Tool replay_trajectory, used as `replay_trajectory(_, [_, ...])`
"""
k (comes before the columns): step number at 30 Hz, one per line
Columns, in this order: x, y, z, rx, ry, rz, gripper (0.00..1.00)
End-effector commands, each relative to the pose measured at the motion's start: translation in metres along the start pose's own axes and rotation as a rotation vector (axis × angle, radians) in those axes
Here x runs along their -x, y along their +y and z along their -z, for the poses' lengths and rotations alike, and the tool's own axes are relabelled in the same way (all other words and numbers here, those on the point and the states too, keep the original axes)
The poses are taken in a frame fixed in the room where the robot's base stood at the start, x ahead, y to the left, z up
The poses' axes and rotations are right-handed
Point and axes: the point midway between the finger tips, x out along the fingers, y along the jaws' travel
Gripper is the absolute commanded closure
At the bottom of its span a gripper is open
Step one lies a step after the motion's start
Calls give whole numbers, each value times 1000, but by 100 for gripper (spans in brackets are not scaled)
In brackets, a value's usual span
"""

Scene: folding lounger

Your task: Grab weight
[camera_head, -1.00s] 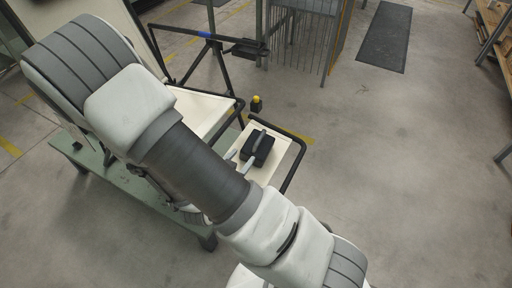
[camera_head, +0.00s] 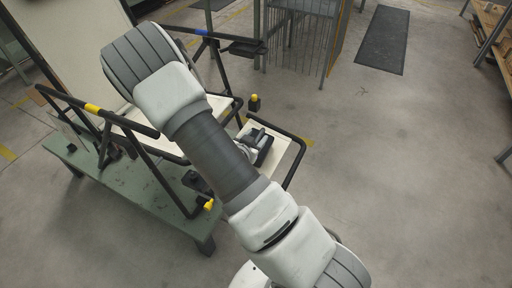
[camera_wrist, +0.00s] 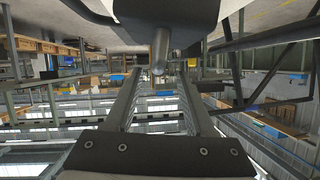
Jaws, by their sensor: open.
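The weight (camera_head: 265,153), a dark block with a bar handle, rests on the cream end panel (camera_head: 283,146) of the folding lounger. My arm partly hides it in the head view. My gripper (camera_head: 247,149) is at its left side, mostly hidden behind my arm. In the wrist view my gripper (camera_wrist: 160,78) is open, with its two fingers apart. A grey round bar, apparently the handle (camera_wrist: 160,48), shows between the finger ends, below the weight's dark body (camera_wrist: 165,12). I cannot tell whether either finger touches it.
The lounger's black tubular frame (camera_head: 297,165) rims the panel. More black bars with yellow parts (camera_head: 92,107) rise at the left, over a green bench (camera_head: 130,190). A wire cage (camera_head: 300,40) stands behind. The floor to the right is clear around a dark mat (camera_head: 384,40).

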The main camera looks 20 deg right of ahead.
Motion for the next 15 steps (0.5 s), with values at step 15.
replay_trajectory(15, [-29,-1,-1,-1,1,0,53])
